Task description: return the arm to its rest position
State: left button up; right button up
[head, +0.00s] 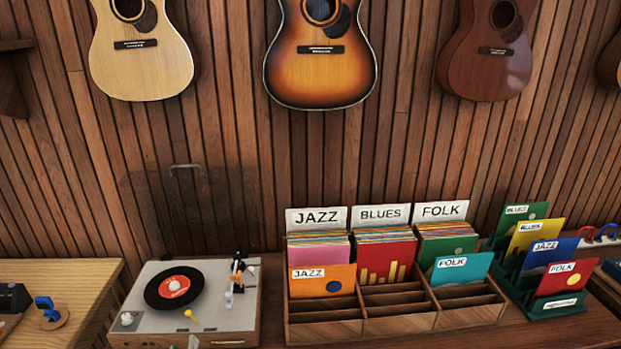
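Neither of my arms nor grippers shows in the head view, so their pose and what they may hold cannot be seen. The wooden record crate (400,322) stands on the counter with JAZZ, BLUES and FOLK dividers at its back. An orange JAZZ sleeve (322,281) and a teal FOLK sleeve (461,268) lean in front of the stacked records. A green stepped rack (556,306) to the right holds green BLUES, yellow BLUES, blue JAZZ and red FOLK sleeves.
A turntable (228,318) with a black record (160,290) stands left of the crate, its clear lid (190,212) raised. A wooden table (75,275) with small blue and black items is at far left. Guitars (320,75) hang on the slatted wall.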

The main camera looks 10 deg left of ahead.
pick_arm(q)
jog(key=s+f+n+g, duration=0.2)
jog(key=s+n+g, duration=0.45)
jog(key=n, duration=0.85)
jog(key=s+d+f+n+g+h, duration=0.3)
jog(key=s+d+n+g+h, duration=0.45)
jog(key=s+d, duration=0.75)
notch_tip(320, 180, down, 28)
jog(key=s+n+t+b, duration=0.1)
jog(key=s+n+b, duration=0.1)
jog(key=s+a+f+g+y, duration=0.1)
jog(key=s+a+f, duration=0.1)
jog(key=s+f, duration=1.5)
jog(key=shift+a+b, duration=0.3)
jog(key=shift+a, duration=0.05)
